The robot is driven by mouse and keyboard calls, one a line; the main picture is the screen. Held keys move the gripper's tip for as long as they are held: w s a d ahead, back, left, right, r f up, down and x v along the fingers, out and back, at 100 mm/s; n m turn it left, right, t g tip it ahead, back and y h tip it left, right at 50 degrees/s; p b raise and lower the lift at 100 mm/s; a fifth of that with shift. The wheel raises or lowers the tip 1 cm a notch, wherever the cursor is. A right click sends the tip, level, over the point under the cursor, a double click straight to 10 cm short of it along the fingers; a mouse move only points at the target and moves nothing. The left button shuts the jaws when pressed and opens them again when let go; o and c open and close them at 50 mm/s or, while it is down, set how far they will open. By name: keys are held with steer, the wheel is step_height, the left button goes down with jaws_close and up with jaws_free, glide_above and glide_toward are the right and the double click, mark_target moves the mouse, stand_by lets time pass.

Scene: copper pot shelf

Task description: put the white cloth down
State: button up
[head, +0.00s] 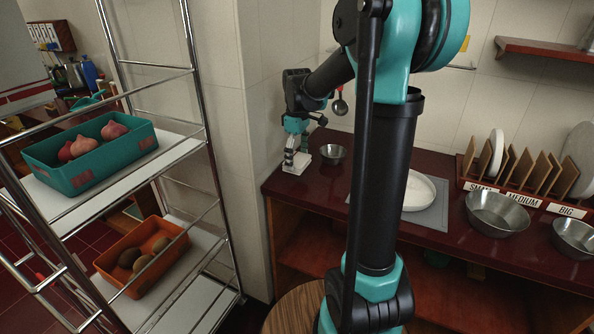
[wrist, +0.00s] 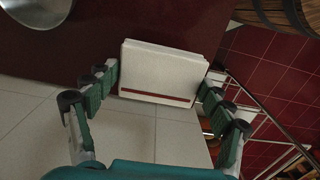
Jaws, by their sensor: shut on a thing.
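The white cloth (head: 297,164) is a small folded stack at the far left end of the dark red counter (head: 330,177). In the wrist view the cloth (wrist: 162,70) is a pale folded block with a dark red stripe, lying between the fingertips. My gripper (head: 294,152) points down at the cloth, and its fingers (wrist: 159,84) are at either side of it, shut on it. The cloth is at the counter surface or just above it; I cannot tell whether it touches.
A small metal bowl (head: 333,153) stands just right of the cloth. A white plate (head: 417,192) on a grey mat, metal bowls (head: 497,213) and a plate rack (head: 520,184) are further right. A tiled wall stands left of the counter. A metal shelf (head: 208,130) holds crates.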

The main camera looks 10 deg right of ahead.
mark_target(298, 179)
steer(key=shift+f, duration=2.55)
steer(key=shift+f, duration=0.1)
steer(key=o, duration=1.2)
steer(key=shift+c, duration=0.2)
step_height(298, 179, up, 12)
steer(key=shift+r, duration=0.15)
